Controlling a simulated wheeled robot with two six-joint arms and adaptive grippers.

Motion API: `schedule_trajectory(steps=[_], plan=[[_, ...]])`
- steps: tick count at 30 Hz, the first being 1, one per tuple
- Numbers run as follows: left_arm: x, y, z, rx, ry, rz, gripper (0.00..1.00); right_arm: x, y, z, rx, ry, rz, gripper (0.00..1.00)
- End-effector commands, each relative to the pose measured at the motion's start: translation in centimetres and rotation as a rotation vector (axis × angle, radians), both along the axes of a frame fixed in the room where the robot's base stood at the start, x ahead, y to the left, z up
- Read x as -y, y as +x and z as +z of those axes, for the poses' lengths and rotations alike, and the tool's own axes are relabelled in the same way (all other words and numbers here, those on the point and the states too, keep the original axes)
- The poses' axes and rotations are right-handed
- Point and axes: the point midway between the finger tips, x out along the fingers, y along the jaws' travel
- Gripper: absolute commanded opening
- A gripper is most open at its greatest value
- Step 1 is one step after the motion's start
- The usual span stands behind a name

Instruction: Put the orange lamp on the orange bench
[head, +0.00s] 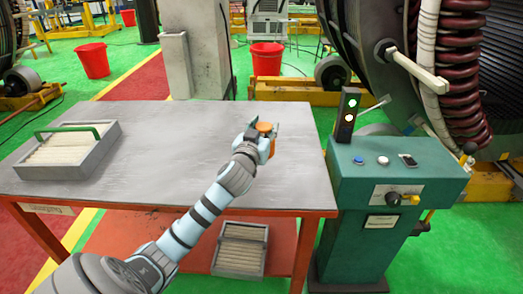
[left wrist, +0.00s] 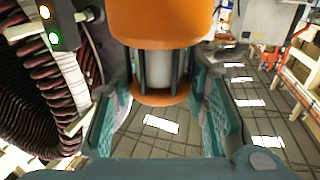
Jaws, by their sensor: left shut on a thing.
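The orange lamp (head: 265,128) is in my left gripper (head: 262,133) in the head view, over the right part of the bench top. In the left wrist view the lamp (left wrist: 155,25) has an orange cap, a pale middle behind dark bars and an orange lower ring. The teal fingers of the left gripper (left wrist: 160,115) stand on either side of it, shut on it. The orange bench (head: 180,204) has a grey top and an orange-red frame. I cannot tell whether the lamp touches the top. My right gripper is not in view.
A grey tray with a green handle (head: 98,165) sits on the bench's left side. Another tray (head: 241,249) is on the lower shelf. A green control cabinet (head: 390,190) with a signal light (head: 347,115) stands right of the bench. The middle of the top is clear.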

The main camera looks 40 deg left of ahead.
Motion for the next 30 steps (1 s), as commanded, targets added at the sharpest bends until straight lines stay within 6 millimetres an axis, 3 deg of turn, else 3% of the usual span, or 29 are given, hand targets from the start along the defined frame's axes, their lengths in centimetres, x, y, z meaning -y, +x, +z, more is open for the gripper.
schedule_trajectory(steps=[10, 17, 18, 21, 30], plan=[[0.0, 0.0, -5.9, 0.0, 0.0, -0.001, 0.0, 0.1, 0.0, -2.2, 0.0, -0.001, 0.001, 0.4], [0.0, 0.0, -5.9, 0.001, 0.002, -0.001, 0.0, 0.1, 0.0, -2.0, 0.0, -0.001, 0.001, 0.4], [0.0, 0.0, -6.0, 0.001, 0.001, -0.001, 0.42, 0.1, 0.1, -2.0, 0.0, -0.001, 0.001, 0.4], [0.0, 0.0, -6.0, 0.001, 0.001, -0.001, 0.58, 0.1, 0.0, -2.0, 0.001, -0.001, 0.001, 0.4], [0.0, 0.0, -5.9, 0.001, 0.001, -0.001, 0.6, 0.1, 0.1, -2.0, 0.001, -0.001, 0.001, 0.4]])
